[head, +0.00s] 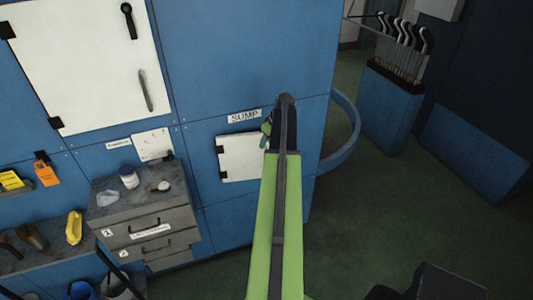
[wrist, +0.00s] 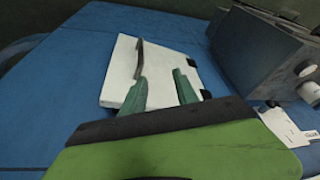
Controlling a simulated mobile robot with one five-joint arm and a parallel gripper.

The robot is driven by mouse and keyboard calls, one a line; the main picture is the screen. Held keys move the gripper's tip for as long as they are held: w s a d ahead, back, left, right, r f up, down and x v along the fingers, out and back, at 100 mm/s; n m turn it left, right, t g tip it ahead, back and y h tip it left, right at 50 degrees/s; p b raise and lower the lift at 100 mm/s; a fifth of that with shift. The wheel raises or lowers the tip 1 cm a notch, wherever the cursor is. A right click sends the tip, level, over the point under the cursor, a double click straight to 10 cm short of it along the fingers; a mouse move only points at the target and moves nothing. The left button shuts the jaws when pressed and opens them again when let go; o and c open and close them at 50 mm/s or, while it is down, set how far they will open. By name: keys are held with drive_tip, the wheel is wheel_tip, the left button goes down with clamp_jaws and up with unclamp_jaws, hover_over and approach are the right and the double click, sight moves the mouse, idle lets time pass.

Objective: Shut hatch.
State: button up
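A small white hatch (head: 238,160) sits on the blue wall under a SUMP label (head: 244,116). Its dark hinges are on its left edge in the head view, and my arm covers its right edge. In the wrist view the hatch (wrist: 120,68) lies ahead of my gripper (wrist: 160,80), with a dark handle (wrist: 140,57) near its far side. I cannot tell whether it is flush with the wall or slightly ajar. The green fingers are apart with nothing between them, in front of the hatch. In the head view my gripper (head: 268,127) is mostly hidden by my arm.
A larger white hatch (head: 85,65) with a grey handle is at upper left. A grey drawer unit (head: 145,222) stands left of the small hatch; it also shows in the wrist view (wrist: 265,50). A blue curved rail (head: 350,140) juts out at right. Green floor (head: 385,220) is open beyond.

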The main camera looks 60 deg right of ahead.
drive_tip(key=s+d, duration=0.3)
drive_tip(key=d, duration=0.1)
drive_tip(key=b+x, duration=1.6)
drive_tip(key=shift+w+d+f, duration=0.1)
drive_tip(key=shift+w+f, duration=0.15)
drive_tip(key=shift+f, duration=0.1)
drive_tip(key=shift+r, duration=0.15)
clamp_jaws()
drive_tip(key=shift+w, duration=0.1)
